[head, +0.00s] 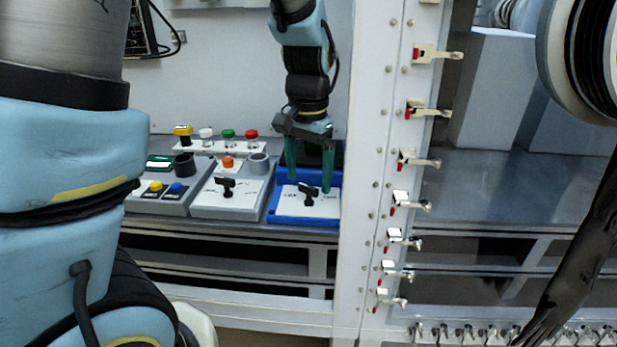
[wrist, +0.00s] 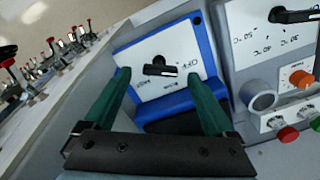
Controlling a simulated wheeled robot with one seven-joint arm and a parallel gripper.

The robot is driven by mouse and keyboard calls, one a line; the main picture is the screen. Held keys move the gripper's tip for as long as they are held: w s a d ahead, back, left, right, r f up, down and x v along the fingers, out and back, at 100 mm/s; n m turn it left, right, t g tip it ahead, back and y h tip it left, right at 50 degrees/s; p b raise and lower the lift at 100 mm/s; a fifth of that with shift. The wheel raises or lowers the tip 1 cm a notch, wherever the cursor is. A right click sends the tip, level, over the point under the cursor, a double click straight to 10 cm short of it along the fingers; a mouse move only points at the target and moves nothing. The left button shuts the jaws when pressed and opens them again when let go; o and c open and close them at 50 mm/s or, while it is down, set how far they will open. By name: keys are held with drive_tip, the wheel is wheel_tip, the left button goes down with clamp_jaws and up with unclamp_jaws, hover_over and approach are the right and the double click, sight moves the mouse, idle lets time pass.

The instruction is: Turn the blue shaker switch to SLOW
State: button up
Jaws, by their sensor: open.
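The blue shaker (head: 273,207) stands at the right end of the bench, with a white panel on its front. Its black switch knob (head: 309,194) sits mid-panel; it also shows in the wrist view (wrist: 160,69), its bar lying roughly crosswise there. Small labels surround the knob; one to its right in the wrist view looks like OFF, the others are too small to read surely. My gripper (head: 309,184) is open above the shaker, pointing down. In the wrist view its green fingers (wrist: 160,75) stand either side of the knob, apart from it.
Left of the shaker is a grey unit (head: 228,198) with a similar black knob and an orange button. Further left is a box with yellow and blue buttons (head: 162,197). A white frame post (head: 365,180) with metal latches stands close on the right.

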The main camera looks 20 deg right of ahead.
drive_tip(key=shift+f, duration=0.8)
drive_tip(key=shift+c, duration=0.2)
drive_tip(key=c, duration=1.3)
drive_tip(key=shift+c, duration=0.2)
